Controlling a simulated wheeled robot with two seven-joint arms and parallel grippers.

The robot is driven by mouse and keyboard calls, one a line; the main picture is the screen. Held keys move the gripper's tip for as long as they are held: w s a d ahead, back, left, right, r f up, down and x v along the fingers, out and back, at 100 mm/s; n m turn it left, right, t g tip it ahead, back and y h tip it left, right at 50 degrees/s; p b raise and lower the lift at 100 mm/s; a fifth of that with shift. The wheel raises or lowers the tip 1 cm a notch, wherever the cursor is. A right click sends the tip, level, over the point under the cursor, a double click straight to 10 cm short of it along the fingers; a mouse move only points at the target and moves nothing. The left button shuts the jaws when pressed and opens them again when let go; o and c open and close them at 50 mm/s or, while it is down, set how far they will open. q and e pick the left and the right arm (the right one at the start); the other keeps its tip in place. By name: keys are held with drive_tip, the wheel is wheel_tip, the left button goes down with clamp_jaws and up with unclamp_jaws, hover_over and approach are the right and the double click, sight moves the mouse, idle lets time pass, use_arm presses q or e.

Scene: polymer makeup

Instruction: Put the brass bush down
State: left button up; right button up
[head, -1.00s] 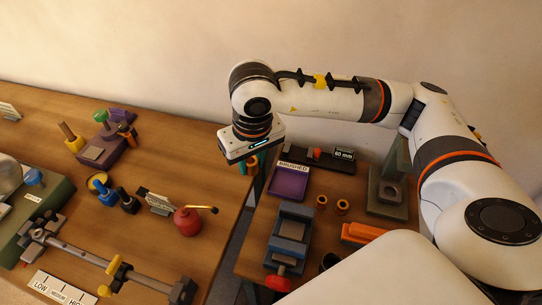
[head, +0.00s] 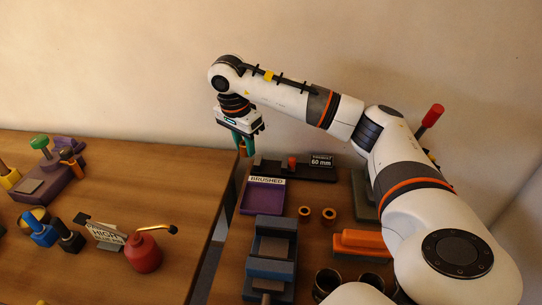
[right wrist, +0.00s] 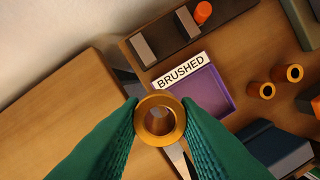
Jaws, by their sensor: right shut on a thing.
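My right gripper (head: 245,146) is shut on a brass bush, held in the air with the wrist above it. In the right wrist view the bush (right wrist: 160,100) is a gold ring with an open bore, pinched between two green fingers (right wrist: 159,122). In the head view the bush is too small to make out. A shallow purple tray (head: 262,196) with a "BRUSHED" label lies on the right-hand table, in front of the gripper in the head view. The tray (right wrist: 208,98) looks empty in the right wrist view. My left gripper is out of view.
Two other brass bushes (head: 304,212) (head: 328,214) stand right of the tray. A dark gauge bar (head: 320,172) marked 60 mm lies behind it, and a blue vice (head: 270,262) in front. A gap separates the tables. A red oil can (head: 143,252) stands on the left table.

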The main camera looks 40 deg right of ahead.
drive_tip(key=d+m+g+b, duration=0.1)
drive_tip(key=d+m, duration=0.6)
drive_tip(key=d, duration=0.2)
hover_over(270, 168)
wheel_tip(270, 168, down, 6)
drive_tip(key=shift+w+a+r, duration=0.1)
drive_tip(key=shift+a, duration=0.05)
drive_tip(key=shift+f, duration=2.3)
drive_tip(key=shift+f, duration=0.1)
drive_tip(key=o, duration=1)
drive_tip(key=shift+c, duration=0.2)
wheel_tip(270, 168, up, 12)
drive_tip(key=a, duration=0.1)
drive_tip(key=shift+w+a, duration=0.35)
drive_tip(key=shift+w, duration=0.1)
